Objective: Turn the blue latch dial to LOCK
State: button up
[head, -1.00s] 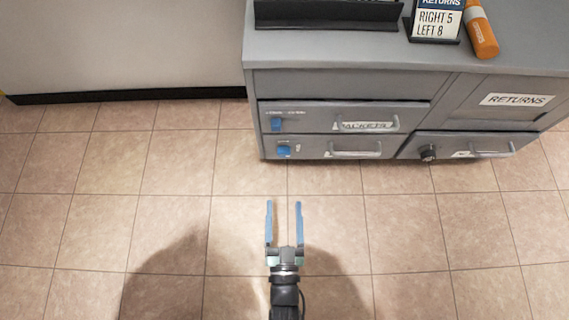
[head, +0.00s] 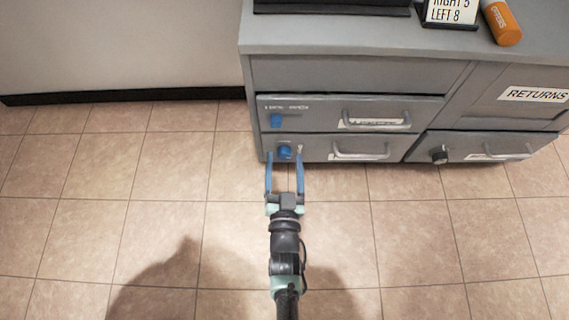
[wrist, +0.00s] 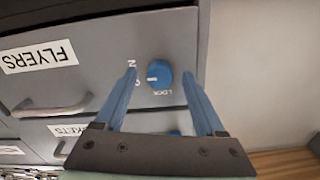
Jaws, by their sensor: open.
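The round blue latch dial (wrist: 160,74) is on the front of the drawer labelled FLYERS, seen upside down in the wrist view. Its white mark points to the picture's left, and the word LOCK is printed just below it there. The dial also shows on the lower left drawer in the head view (head: 285,152). My gripper (head: 284,156) is open in front of this drawer. In the wrist view its blue fingers (wrist: 160,76) appear on either side of the dial, with a gap on both sides. How far the tips reach toward the dial is unclear.
A blue latch (head: 277,121) sits on the drawer above. Drawer handles (head: 360,154) lie to the right, with a black knob (head: 438,154) beyond. The tiled floor (head: 160,200) is clear.

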grip_shut()
dwell(0.3)
jog(key=shift+n, duration=0.3)
jog(key=n+p, duration=0.1)
jog(key=n, duration=0.2)
jog(key=shift+d+n, duration=0.1)
jog(key=shift+n, duration=0.2)
jog(key=n, duration=0.4)
jog(key=shift+n, duration=0.3)
jog(key=n, duration=0.4)
jog(key=shift+n, duration=2.5)
